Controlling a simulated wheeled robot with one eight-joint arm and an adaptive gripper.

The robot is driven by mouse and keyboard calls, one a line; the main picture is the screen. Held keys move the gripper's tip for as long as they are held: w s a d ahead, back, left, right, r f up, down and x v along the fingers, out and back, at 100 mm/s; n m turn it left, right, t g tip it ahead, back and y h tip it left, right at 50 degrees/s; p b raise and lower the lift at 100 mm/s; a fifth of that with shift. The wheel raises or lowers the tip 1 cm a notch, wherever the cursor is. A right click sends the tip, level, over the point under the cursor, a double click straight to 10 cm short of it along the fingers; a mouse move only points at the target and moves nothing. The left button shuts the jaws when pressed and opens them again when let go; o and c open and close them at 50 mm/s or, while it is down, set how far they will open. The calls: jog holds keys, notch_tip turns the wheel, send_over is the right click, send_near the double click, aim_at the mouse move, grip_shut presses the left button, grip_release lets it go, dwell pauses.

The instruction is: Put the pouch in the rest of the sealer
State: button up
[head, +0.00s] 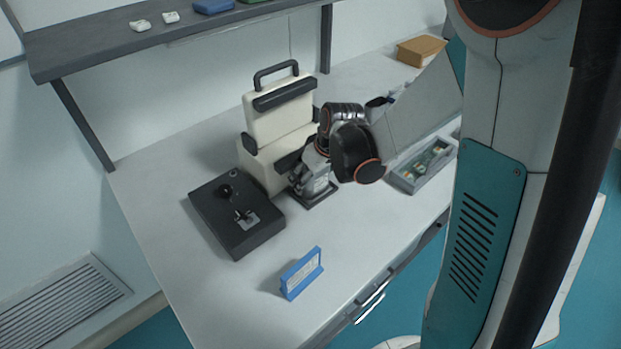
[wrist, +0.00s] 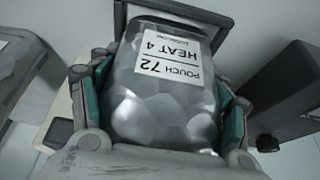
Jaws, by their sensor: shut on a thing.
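The pouch (wrist: 165,105) is silver and shiny, with a white label that reads upside down "POUCH 72 HEAT 4". In the wrist view my gripper (wrist: 164,122) is shut on it, with a teal-padded finger on each side. The sealer (head: 280,110) is a cream machine with a black handle and a dark bar across its upper part. In the head view my gripper (head: 311,184) is low at the sealer's front right, over a small dark frame (head: 318,201). The gripper and arm partly hide that frame and the pouch. I cannot tell whether the pouch touches the frame.
A black box (head: 235,235) with a knob and a small lever stands left of the sealer. A blue holder with a card (head: 302,273) stands near the front edge. A grey tray (head: 405,183) with small parts is at the right. The front left of the table is clear.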

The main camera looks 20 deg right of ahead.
jog(key=shift+f, duration=0.35)
jog(key=o, duration=1.2)
jog(key=shift+o, duration=0.2)
jog(key=shift+r, duration=0.25)
jog(key=p+v, duration=0.5)
jog(key=v, duration=0.7)
jog(key=s+r+m+t, duration=0.1)
jog(key=s+r+m, duration=0.1)
jog(key=s+r, duration=0.3)
jog(key=s+a+r+m+t+h, duration=0.1)
jog(key=s+r, duration=0.4)
jog(key=s, duration=0.6)
jog(key=shift+s+a+m+t+h, duration=0.2)
jog(key=shift+a+m+t+h, duration=0.1)
jog(key=shift+m+t, duration=0.4)
